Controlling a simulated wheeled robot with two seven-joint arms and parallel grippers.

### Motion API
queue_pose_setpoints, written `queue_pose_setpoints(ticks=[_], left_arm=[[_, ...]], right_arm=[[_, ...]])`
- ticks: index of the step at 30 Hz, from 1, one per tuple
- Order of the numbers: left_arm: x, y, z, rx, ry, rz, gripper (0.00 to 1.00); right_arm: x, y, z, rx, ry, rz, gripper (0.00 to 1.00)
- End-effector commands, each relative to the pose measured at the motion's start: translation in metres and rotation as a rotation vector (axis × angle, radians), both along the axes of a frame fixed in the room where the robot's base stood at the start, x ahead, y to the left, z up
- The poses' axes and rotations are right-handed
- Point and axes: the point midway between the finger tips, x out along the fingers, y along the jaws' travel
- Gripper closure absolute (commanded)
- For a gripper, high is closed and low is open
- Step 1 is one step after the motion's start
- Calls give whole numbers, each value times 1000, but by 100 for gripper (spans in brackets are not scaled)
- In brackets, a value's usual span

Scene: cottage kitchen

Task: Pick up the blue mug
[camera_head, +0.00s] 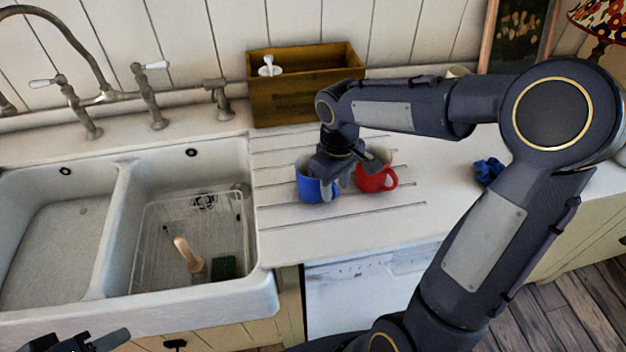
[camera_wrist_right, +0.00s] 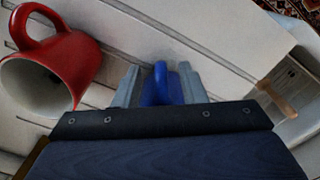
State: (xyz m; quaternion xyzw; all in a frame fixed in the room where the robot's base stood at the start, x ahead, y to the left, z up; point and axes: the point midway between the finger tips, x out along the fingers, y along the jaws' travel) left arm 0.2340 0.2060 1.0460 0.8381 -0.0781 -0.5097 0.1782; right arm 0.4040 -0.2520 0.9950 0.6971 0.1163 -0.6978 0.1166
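The blue mug (camera_head: 311,186) stands on the grooved white drainboard, right of the sink. My right gripper (camera_head: 337,184) points down at its right side and hides part of it. In the right wrist view, part of the blue mug (camera_wrist_right: 160,88) shows between the two grey fingertips of the right gripper (camera_wrist_right: 161,85). The fingers are apart, with a raised blue part, seemingly the handle, between them; contact is not clear. My left gripper (camera_head: 92,342) shows only partly at the bottom left edge, away from the mug.
A red mug (camera_head: 372,178) stands close right of the blue one; it also shows in the wrist view (camera_wrist_right: 62,62). A wooden box (camera_head: 290,100) is behind. The double sink (camera_head: 125,220) holds a rack and a brush. A blue cloth (camera_head: 488,171) lies right.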

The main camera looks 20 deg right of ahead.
Motion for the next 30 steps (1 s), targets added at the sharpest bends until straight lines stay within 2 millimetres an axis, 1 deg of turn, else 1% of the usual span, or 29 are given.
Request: queue_pose_setpoints(ticks=[3, 7, 10, 16, 17, 25, 30], left_arm=[[0, 0, 5, 0, 0, 0, 57], [0, 0, 5, 0, 0, 0, 57], [0, 0, 5, 0, 0, 0, 57], [0, 0, 5, 0, 0, 0, 57], [0, 0, 5, 0, 0, 0, 57], [0, 0, 5, 0, 0, 0, 57], [0, 0, 5, 0, 0, 0, 57]], right_arm=[[-1, 2, -18, 0, 6, 2, 62], [-1, 2, -36, 0, 3, 1, 62], [0, 2, -41, 1, 0, 1, 62], [0, 2, -42, 0, -1, 0, 62], [0, 2, -42, 0, -1, 0, 65], [0, 2, -41, 0, -1, 0, 100], [0, 2, -41, 0, -1, 0, 100]])
